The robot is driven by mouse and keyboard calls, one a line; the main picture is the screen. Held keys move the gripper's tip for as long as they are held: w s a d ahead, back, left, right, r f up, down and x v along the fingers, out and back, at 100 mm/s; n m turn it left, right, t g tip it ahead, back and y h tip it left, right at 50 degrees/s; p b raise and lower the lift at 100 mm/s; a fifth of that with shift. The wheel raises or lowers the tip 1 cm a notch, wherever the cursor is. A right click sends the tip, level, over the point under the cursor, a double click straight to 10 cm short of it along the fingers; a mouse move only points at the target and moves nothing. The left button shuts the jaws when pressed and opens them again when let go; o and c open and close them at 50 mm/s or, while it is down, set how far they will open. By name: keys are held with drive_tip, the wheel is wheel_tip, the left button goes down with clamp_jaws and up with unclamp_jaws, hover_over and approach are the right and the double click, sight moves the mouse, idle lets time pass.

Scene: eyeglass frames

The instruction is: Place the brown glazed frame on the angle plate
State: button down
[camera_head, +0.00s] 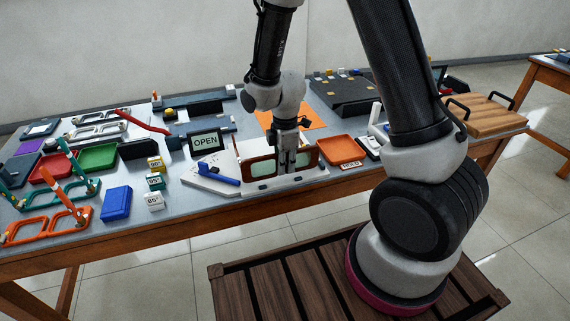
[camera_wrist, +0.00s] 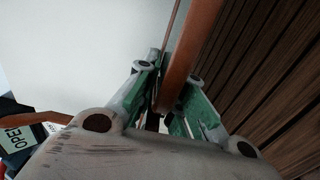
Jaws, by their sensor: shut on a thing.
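The brown glazed frame (camera_head: 261,158) is upright, with pale greenish lenses, near the table's front edge in the head view. My gripper (camera_head: 287,165) points down and is shut on the middle of the frame. In the wrist view, the brown frame (camera_wrist: 184,58) runs between the green-padded fingers of my gripper (camera_wrist: 168,98). My fingers hide the frame's centre.
A white pointed board with a blue bar (camera_head: 220,174) lies just left. An orange tray (camera_head: 342,150) is close on the right. An OPEN sign (camera_head: 205,142) stands behind left. Degree-marked blocks (camera_head: 155,182), a blue box (camera_head: 117,204) and orange frames (camera_head: 48,222) lie further left.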

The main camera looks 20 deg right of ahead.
drive_tip(key=shift+f, duration=0.55)
drive_tip(key=c, duration=1.4)
unclamp_jaws()
drive_tip(key=shift+c, duration=0.2)
wheel_tip(320, 180, up, 12)
